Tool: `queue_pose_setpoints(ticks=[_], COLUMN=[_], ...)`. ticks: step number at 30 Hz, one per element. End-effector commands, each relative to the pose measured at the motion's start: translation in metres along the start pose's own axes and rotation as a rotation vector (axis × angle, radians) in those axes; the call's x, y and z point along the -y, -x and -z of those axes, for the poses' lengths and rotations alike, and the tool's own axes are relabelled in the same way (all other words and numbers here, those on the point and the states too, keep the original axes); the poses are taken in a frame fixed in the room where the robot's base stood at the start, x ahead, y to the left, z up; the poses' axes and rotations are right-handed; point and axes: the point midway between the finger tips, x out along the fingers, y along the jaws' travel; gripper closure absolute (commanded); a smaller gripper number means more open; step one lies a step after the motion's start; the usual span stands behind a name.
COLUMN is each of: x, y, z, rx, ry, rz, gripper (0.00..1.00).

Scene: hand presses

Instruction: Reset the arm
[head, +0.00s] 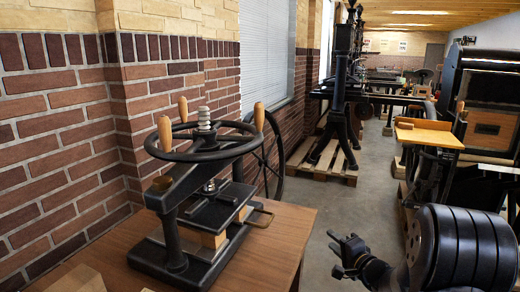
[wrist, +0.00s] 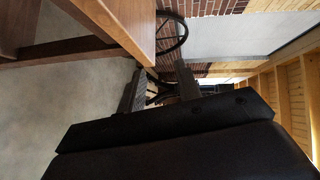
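My gripper (head: 342,255) is in the lower right of the head view, to the right of the wooden table and clear of it. It points left, away from the thick black arm link behind it. In the wrist view my gripper (wrist: 159,82) shows two dark fingers set apart, with nothing seen held between them. A black hand press (head: 195,205) with a large handwheel (head: 205,140) and wooden handles stands on the table. My gripper does not touch it.
The wooden table (head: 285,225) fills the lower left, against a brick wall (head: 60,120). A tall black press (head: 338,100) stands on a pallet farther back. Equipment with a wooden top (head: 430,135) stands at the right. Grey floor (head: 375,185) is open between.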

Motion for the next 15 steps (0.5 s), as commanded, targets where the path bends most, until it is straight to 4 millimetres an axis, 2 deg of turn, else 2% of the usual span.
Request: queue_pose_setpoints(ticks=[5,15], x=[0.001,-0.002], y=[0.037,0.024], z=[0.001,-0.021], rx=[-0.004,-0.074], ry=[-0.001,-0.179], rz=[-0.001,0.121], gripper=[0.67,0.67])
